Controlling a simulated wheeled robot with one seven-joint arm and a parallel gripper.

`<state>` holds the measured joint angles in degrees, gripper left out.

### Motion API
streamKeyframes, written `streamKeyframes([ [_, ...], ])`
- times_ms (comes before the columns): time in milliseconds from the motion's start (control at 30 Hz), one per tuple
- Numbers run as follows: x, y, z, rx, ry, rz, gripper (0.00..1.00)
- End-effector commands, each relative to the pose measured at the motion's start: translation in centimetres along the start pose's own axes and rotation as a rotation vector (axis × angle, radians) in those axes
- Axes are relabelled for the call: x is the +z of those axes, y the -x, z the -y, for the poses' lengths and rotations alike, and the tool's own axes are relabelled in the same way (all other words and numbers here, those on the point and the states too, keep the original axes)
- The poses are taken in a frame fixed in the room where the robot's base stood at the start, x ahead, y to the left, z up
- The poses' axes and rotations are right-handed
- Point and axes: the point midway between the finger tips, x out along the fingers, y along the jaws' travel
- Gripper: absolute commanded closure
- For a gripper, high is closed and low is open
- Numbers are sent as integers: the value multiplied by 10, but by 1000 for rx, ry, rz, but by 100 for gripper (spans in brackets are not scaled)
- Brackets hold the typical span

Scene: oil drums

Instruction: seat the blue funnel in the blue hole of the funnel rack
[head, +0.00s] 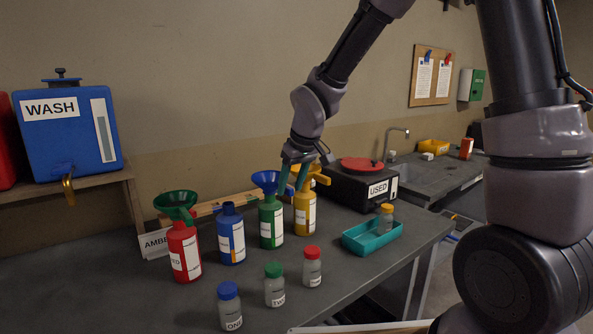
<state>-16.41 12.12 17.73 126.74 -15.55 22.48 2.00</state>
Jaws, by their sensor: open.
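The blue funnel (265,180) sits in the mouth of the green bottle (271,223), cone up. My gripper (292,183) is open, its teal fingers pointing down between the blue funnel and the yellow funnel (319,174). The left finger overlaps the blue funnel's right edge in the picture; I cannot tell whether they touch. The wooden funnel rack (206,208) stands behind the bottles, low against the wall. Its holes are mostly hidden by bottles and funnels, and I cannot make out the blue one.
A green funnel (175,204) is in the red bottle (184,252). The blue bottle (231,237) has no funnel. The yellow bottle (304,214) is right of the green one. Small capped jars (274,290) stand in front. A teal tray (362,240) and black USED box (352,187) are at right.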

Motion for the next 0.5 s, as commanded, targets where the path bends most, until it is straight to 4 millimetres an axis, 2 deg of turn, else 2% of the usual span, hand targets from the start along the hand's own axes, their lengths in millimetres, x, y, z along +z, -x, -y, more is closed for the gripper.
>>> streamKeyframes([
  [200,0,-15,0,0,0,1,45],
  [467,0,-16,0,0,0,0,45],
  [500,0,-16,0,0,0,0,53],
])
